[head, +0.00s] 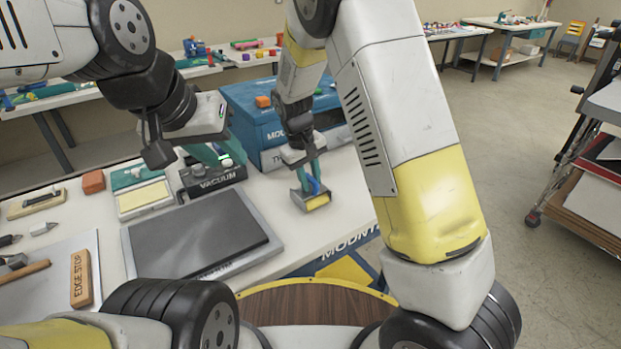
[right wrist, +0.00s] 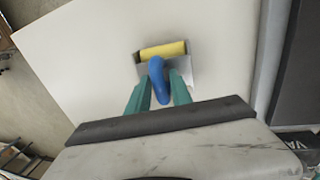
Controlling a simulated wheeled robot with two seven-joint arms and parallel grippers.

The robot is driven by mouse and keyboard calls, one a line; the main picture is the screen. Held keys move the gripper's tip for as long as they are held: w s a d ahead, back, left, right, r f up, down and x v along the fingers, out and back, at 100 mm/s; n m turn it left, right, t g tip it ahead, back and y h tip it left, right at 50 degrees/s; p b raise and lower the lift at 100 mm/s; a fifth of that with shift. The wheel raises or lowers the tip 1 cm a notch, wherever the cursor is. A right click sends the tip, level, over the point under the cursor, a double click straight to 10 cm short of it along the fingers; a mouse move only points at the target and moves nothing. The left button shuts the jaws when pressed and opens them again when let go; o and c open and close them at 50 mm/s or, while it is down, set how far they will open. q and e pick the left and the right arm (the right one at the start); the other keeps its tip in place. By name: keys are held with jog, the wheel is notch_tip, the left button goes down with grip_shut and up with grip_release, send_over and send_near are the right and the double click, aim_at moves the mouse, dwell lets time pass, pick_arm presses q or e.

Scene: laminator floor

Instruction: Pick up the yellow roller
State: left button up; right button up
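The yellow roller (head: 318,202) stands near the right edge of the white table, in a grey metal frame with a blue handle. It also shows in the right wrist view (right wrist: 163,50), lying across the picture just beyond my fingertips. My right gripper (head: 310,172) points down over it, with its teal fingers on either side of the blue handle (right wrist: 157,75). I cannot tell whether the fingers press on the handle. My left gripper (head: 218,152) is above the VACUUM box, with its teal fingers apart and nothing seen between them.
A dark plate (head: 200,235) lies on the table left of the roller. The VACUUM box (head: 213,177) and a blue cabinet (head: 265,115) stand behind. An orange EDGE STOP block (head: 80,278) lies at left. Bare table surrounds the roller in the right wrist view.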

jog(key=shift+f, duration=0.15)
grip_shut()
dwell(0.4)
jog(key=shift+r, duration=0.45)
jog(key=r, duration=0.2)
jog(key=shift+s+r, duration=0.35)
jog(key=shift+r, duration=0.05)
jog(key=s+d+r, duration=0.1)
jog(key=s, duration=1.4)
jog(key=shift+s+r, duration=0.15)
jog(key=shift+r, duration=0.05)
